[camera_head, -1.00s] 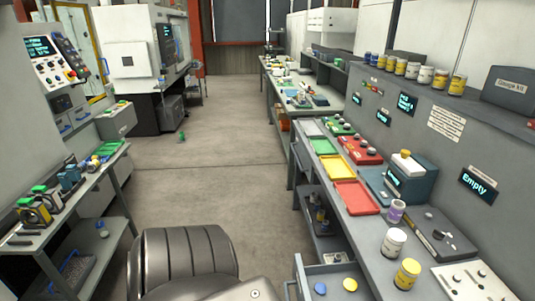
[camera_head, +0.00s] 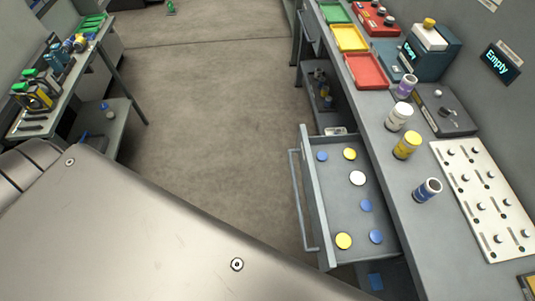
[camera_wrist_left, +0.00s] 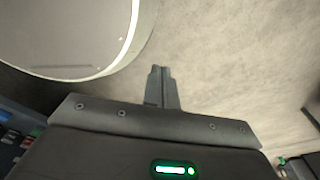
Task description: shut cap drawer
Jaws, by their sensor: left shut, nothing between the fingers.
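The cap drawer (camera_head: 335,206) stands pulled open from the grey bench at the right in the head view. Its bar handle (camera_head: 298,200) faces left, toward the open floor. Several blue, yellow and white caps lie flat inside it. My left gripper (camera_wrist_left: 161,72) shows in the left wrist view, its fingers together and empty above the bare floor, touching nothing that I can see. Neither gripper shows in the head view. A large grey part of my own body fills the lower left there.
On the bench beside the drawer stand a white jar (camera_head: 399,116), a yellow jar (camera_head: 407,145), a blue-labelled jar (camera_head: 427,190) and a purple-labelled jar (camera_head: 405,86). A red tray (camera_head: 366,70) lies farther back. The floor (camera_head: 205,95) left of the drawer is clear.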

